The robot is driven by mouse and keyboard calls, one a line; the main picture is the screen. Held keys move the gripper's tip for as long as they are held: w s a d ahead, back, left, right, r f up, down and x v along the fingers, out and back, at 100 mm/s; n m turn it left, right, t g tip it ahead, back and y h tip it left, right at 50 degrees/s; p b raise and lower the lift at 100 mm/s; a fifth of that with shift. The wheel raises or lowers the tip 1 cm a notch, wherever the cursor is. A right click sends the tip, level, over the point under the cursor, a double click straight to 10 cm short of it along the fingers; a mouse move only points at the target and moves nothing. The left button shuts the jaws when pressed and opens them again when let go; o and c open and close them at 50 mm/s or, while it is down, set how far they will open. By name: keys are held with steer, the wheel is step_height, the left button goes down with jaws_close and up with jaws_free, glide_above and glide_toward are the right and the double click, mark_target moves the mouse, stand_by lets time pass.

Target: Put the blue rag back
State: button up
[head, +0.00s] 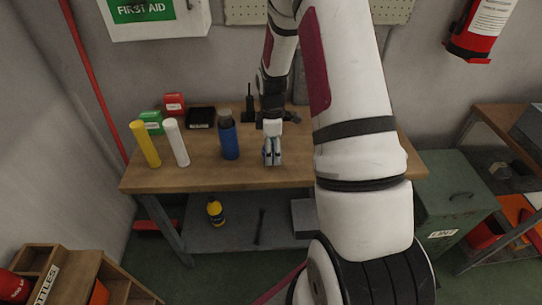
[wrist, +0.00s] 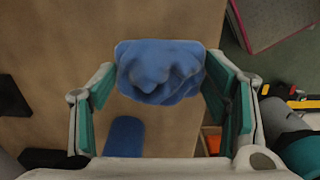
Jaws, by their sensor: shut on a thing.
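The blue rag (wrist: 160,70) is a crumpled bundle between the teal-padded fingers of my gripper (wrist: 161,88) in the wrist view. The gripper is shut on it, and part of the rag bulges beyond the fingertips. In the head view my gripper (head: 272,152) points down over the wooden workbench (head: 240,176), just right of a blue bottle (head: 228,137). The rag is mostly hidden by the fingers there, and I cannot tell whether it touches the bench.
A yellow tube (head: 145,144) and a white tube (head: 176,142) stand to the left. Small boxes and a black radio (head: 249,104) stand at the back. A green bin (head: 455,195) labelled LINT stands right of the bench. The bench front is clear.

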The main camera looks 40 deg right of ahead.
steer(key=shift+w+f, duration=0.15)
steer(key=shift+f, duration=1.6)
steer(key=shift+a+f, duration=0.1)
steer(key=o, duration=1.2)
